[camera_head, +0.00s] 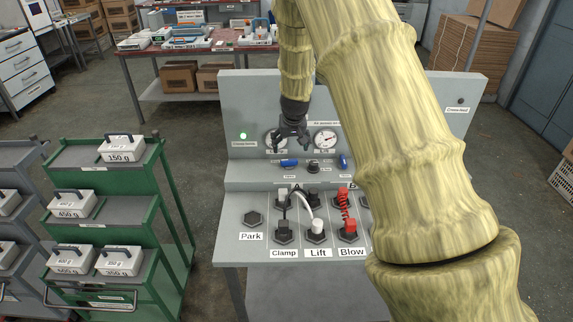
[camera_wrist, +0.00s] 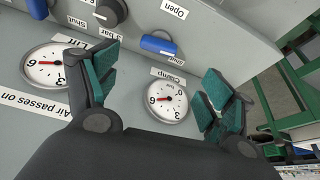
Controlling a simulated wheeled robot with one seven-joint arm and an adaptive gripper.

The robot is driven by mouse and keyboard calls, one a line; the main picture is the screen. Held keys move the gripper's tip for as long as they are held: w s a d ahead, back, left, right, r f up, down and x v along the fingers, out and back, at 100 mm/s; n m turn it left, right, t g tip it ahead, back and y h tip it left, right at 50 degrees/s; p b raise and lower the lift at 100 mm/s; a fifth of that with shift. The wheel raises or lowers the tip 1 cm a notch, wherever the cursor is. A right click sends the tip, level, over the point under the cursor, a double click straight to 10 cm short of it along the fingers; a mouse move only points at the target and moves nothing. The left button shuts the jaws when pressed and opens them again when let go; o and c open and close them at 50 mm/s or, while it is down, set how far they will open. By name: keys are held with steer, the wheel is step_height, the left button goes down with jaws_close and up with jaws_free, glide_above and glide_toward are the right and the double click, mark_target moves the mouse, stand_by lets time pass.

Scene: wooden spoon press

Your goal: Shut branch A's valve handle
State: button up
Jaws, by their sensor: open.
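Two blue valve handles sit on the grey press panel. The left one (camera_head: 289,163) lies crosswise; the right one (camera_head: 343,161) stands more upright. I cannot read which is branch A. In the wrist view a blue handle (camera_wrist: 158,44) lies near the Clamp gauge (camera_wrist: 167,101), between "Open" and "Shut" labels. Part of the other blue handle (camera_wrist: 38,8) shows at the top left. My gripper (camera_head: 290,140) is open and empty in front of the panel, just above the left handle. In the wrist view its fingers (camera_wrist: 160,78) spread on either side of the Clamp gauge, apart from the handle.
A dark knob (camera_head: 314,167) sits between the handles. The Lift gauge (camera_head: 325,139) is right of my gripper. Hoses and plugs (camera_head: 316,226) stand on the lower deck. A green cart (camera_head: 150,200) with labelled weights stands left. My arm covers the panel's right part.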

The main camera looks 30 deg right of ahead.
mark_target(289, 160)
steer(key=shift+p+x, duration=1.5)
steer(key=shift+x, duration=3.9)
steer(key=shift+s+d, duration=0.1)
steer(key=shift+d, duration=0.05)
steer(key=shift+c, duration=0.5)
steer(key=c, duration=0.9)
